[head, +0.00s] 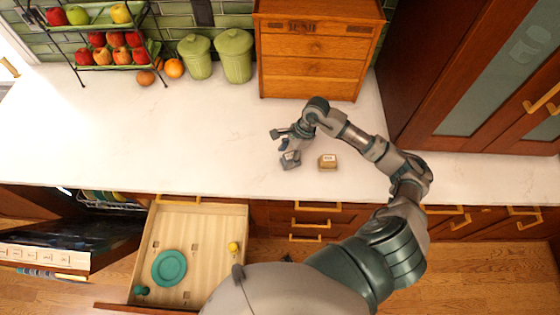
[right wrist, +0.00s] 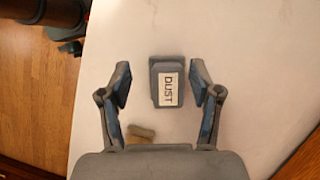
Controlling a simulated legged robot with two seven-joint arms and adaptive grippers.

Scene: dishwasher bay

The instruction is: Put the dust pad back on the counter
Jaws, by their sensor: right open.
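The dust pad is a small grey block with a white label reading DUST. It shows in the right wrist view (right wrist: 167,82) between the two spread fingers, with a gap on each side. In the head view the grey pad (head: 290,161) is on or just above the white counter (head: 140,130), near its front edge; exact contact is hard to tell. My right gripper (head: 287,145) is open around the pad and does not visibly touch it. My left gripper is out of view.
A tan labelled block (head: 328,162) sits just right of the pad. A wooden drawer cabinet (head: 315,70), green canisters (head: 235,55) and a fruit rack (head: 105,45) stand behind. Below, an open drawer (head: 215,225) holds a teal plate (head: 169,268). The counter's left is clear.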

